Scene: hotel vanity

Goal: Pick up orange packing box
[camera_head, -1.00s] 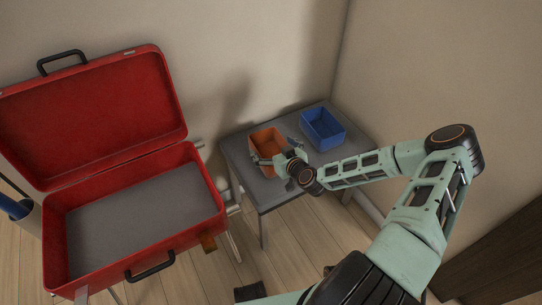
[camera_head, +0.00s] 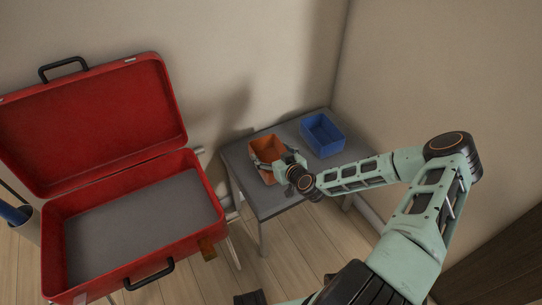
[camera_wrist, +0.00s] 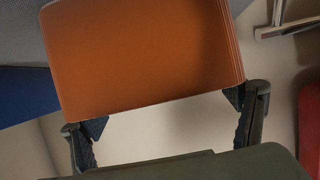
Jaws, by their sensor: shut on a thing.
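The orange packing box (camera_head: 268,146) is an open-topped bin at the left part of the small grey table (camera_head: 258,196). I cannot tell whether its base touches the tabletop. My gripper (camera_head: 274,166) is at the box's near side, with its fingers against it. In the wrist view, the orange box (camera_wrist: 145,55) fills the upper middle. There the dark fingertips of my gripper (camera_wrist: 166,113) meet the box's lower left and lower right edges, shut on it. The gripper and wrist partly hide the box's near right side in the head view.
A blue bin (camera_head: 323,136) stands on the table right of the orange box. A large open red suitcase (camera_head: 190,235) is left of the table, with its lid up. Walls stand close behind and to the right of the table.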

